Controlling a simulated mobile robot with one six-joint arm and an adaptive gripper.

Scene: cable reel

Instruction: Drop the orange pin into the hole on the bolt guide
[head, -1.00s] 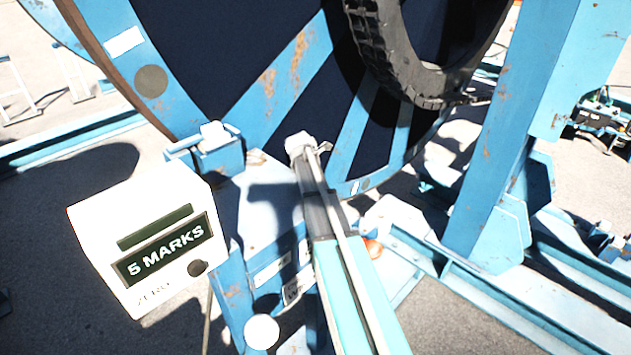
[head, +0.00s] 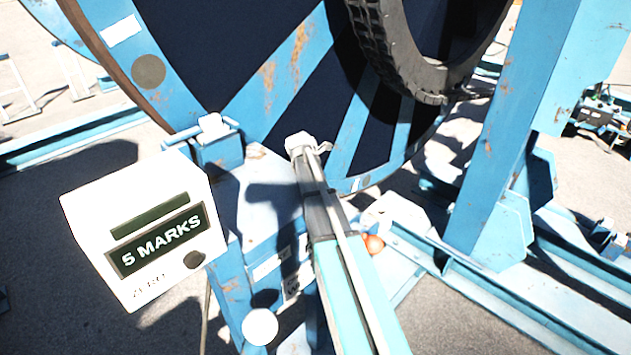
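A small orange rounded thing (head: 374,245), probably the head of the orange pin, shows just right of my arm, by the pale blue frame plate. The rest of it is hidden or too small to tell. A blue block with a round bar and a white top (head: 212,140) sits at the reel's lower rim; it may be the bolt guide. No hole can be made out on it. My arm runs up from the bottom centre and its pale far end is in front of the reel. My gripper's fingers cannot be seen, and whether it holds anything is hidden.
A large blue cable reel (head: 262,98) fills the top, with a black ribbed tyre-like ring (head: 382,45) in front. A white counter box (head: 90,215) reading "5 MARKS" stands at left. A blue post (head: 500,150) and rails (head: 530,305) are at right.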

